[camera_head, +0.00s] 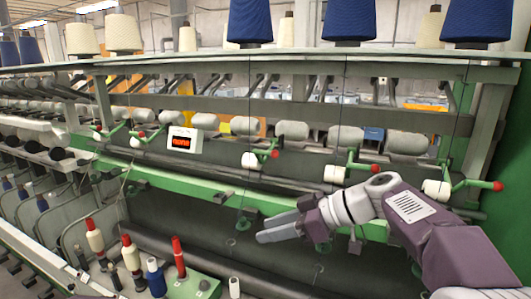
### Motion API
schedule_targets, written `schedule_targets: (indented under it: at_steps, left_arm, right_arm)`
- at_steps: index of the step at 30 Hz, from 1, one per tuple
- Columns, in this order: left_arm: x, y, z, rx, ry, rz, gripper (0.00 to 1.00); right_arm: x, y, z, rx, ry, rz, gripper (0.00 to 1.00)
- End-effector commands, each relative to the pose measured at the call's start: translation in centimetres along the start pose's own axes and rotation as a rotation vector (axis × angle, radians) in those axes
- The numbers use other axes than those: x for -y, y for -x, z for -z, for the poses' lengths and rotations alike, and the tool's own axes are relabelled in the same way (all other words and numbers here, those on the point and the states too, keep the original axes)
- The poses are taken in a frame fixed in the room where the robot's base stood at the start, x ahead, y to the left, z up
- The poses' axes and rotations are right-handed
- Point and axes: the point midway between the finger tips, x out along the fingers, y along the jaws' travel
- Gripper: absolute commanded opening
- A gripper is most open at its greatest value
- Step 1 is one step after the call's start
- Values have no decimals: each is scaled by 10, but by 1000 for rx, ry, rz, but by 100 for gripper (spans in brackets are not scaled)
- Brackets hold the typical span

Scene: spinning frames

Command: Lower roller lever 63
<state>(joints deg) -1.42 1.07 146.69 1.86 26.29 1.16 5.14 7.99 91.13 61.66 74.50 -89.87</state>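Several green roller levers with red knobs line the machine: one at the centre (266,152), one right of centre (360,164), one at the far right (480,185), and others to the left (117,131). White rollers (250,161) sit beside them. No number 63 is readable on any lever. My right gripper (262,236) reaches in from the right, below the centre and right-of-centre levers, and seems apart from both. Its fingers lie close together, pointing left; any gap or held thing is unclear. My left gripper is out of view.
A white box with a red display (185,142) sits on the machine. A green rail (205,188) runs below the levers. Blue and cream cones stand on the top shelf (200,65). Colored bobbins stand on a green tray (196,287) at lower left. Thin threads hang vertically.

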Motion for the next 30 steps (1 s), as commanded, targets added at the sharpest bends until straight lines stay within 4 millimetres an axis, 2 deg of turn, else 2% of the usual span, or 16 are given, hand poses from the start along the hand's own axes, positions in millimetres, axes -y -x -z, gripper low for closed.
schedule_targets:
  at_steps: [1, 2, 3, 5, 6, 8, 9, 12, 13, 15, 19, 22, 30]
  left_arm:
    - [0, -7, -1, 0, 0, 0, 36]
    - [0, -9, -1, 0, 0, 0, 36]
    - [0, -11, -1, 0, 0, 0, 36]
    - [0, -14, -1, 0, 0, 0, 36]
    - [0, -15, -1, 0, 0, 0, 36]
    - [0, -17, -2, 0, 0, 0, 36]
    - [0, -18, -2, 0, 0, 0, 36]
    - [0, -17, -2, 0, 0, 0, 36]
    - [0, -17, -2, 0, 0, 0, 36]
    - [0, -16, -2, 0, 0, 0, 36]
    - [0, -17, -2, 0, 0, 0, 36]
    - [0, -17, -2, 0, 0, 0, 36]
    - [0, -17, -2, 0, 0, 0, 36]
  right_arm:
    - [10, -16, -42, 92, -101, 6, 35]
    - [16, -23, -68, 159, -170, 0, 35]
    - [25, -30, -104, 249, -259, -13, 35]
    - [41, -35, -158, 387, -386, -44, 35]
    - [53, -35, -194, 478, -465, -73, 35]
    - [72, -29, -247, 614, -576, -135, 35]
    - [85, -22, -280, 700, -643, -187, 35]
    - [112, 5, -352, 869, -801, -364, 35]
    - [116, 12, -367, 895, -844, -423, 35]
    - [114, 21, -385, 898, -915, -545, 35]
    - [94, 21, -383, 806, -1032, -694, 35]
    - [93, 21, -383, 787, -1083, -721, 35]
    - [93, 20, -383, 786, -1087, -722, 35]
